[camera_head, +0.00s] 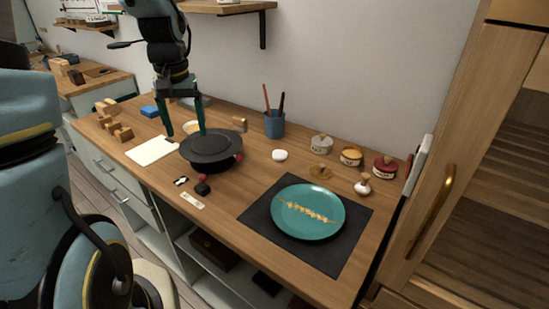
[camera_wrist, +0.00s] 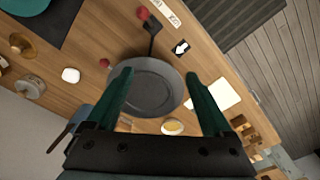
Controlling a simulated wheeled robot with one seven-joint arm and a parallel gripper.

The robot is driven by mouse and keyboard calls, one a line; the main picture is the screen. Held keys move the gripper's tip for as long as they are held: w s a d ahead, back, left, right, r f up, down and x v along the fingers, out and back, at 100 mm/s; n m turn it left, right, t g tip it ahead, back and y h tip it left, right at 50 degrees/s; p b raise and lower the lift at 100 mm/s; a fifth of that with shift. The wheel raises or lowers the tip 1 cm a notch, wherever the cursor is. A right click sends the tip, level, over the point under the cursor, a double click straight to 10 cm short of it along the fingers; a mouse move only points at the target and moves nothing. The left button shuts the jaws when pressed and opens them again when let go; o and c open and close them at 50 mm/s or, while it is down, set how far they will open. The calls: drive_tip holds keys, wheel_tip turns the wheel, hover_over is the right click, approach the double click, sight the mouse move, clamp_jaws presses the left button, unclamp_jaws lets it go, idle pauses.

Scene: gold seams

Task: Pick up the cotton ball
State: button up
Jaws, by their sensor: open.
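The white, rounded cotton ball (camera_head: 280,155) lies on the wooden worktop, right of the dark round turntable (camera_head: 208,144) and in front of the blue cup. It also shows in the wrist view (camera_wrist: 70,75), left of the turntable. My gripper (camera_head: 187,132) is open and empty, pointing down over the left part of the turntable, well to the left of the cotton ball. In the wrist view its green fingers (camera_wrist: 158,74) are spread on either side of the grey disc. The cotton ball is outside the fingers.
A teal plate (camera_head: 290,204) with gold seams lies on a dark mat (camera_head: 262,215) at the right. A blue cup (camera_head: 274,125) holds brushes. Several small jars, including a red one (camera_head: 385,167), stand along the wall. A white sheet (camera_head: 150,151) lies left. Bare wood surrounds the cotton ball.

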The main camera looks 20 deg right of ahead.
drive_tip(key=w+d+f+m+b, duration=0.2)
drive_tip(key=w+d, duration=0.1)
drive_tip(key=d, duration=1)
drive_tip(key=m+g, duration=0.1)
drive_tip(key=m, duration=0.1)
hover_over(280, 150)
drive_tip(key=f, duration=0.7)
drive_tip(key=shift+s+a, duration=0.2)
drive_tip(key=shift+w+d+f+p, duration=0.15)
drive_tip(key=shift+f+p, duration=0.95)
drive_tip(key=shift+f, duration=1.5)
clamp_jaws()
